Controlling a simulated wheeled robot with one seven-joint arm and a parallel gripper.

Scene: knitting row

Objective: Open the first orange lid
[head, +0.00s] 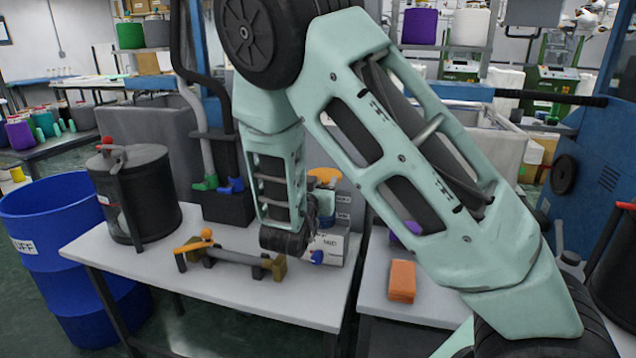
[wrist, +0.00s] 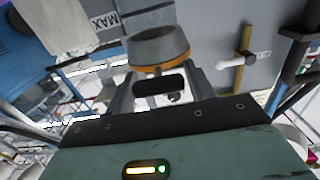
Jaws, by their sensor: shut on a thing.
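The orange lid (wrist: 160,54) shows in the wrist view as a round piece with a grey top and an orange rim. My gripper (wrist: 160,72) has its two fingers on either side of it and is shut on it. In the head view an orange lid (head: 325,175) sits at the back right of the grey table, partly hidden by my arm. Pale labelled boxes (head: 326,246) stand below it. My fingertips are hidden behind my arm there. Whether the lid has lifted or turned cannot be told.
A black tank (head: 150,190) with a red knob stands on the left of the grey table (head: 310,308). An orange block (head: 402,281) sits on the right table. A blue drum (head: 50,255) stands left.

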